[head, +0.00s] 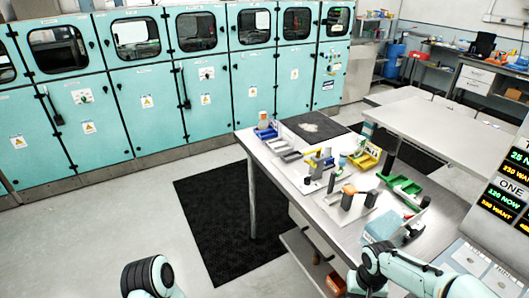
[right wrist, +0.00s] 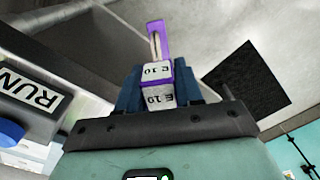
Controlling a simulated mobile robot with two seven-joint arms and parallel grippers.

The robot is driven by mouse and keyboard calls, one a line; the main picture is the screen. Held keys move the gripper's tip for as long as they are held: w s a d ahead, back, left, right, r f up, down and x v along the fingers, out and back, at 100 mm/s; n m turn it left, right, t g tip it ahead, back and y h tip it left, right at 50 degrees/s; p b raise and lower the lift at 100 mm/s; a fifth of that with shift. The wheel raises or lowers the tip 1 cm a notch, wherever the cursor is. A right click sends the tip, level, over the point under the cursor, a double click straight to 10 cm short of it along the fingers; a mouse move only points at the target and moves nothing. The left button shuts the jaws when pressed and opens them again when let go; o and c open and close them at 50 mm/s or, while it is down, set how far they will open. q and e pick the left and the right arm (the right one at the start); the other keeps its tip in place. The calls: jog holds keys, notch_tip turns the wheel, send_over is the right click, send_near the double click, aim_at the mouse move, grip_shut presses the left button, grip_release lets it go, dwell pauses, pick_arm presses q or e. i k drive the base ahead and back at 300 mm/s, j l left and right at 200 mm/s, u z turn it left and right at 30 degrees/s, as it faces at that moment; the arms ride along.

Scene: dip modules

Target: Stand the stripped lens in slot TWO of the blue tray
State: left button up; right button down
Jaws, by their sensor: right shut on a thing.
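My right gripper (right wrist: 158,78) is shut on a small white block with a purple upright piece (right wrist: 156,38). The block carries printed black marks that look like "E 10". I cannot tell whether it is the stripped lens. A small blue tray (head: 266,133) stands at the far left corner of the steel table, with a bottle-like thing at it. Its slots and any labels are too small to read. My right arm is at the lower right of the head view, near the table's front end. My left arm shows at the bottom left, its fingers out of frame.
The steel table (head: 292,178) holds grey trays, a yellow tray (head: 363,160), green trays (head: 402,186), dark upright cylinders and a pale blue block (head: 381,227). A display panel (head: 507,190) stands at the right. A dark mat (head: 222,225) lies on the clear floor.

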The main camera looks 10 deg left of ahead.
aim_at(269, 136)
jog(key=i+j, duration=0.65)
jog(key=j, duration=0.15)
jog(key=i+j, duration=0.7)
jog(key=j, duration=0.15)
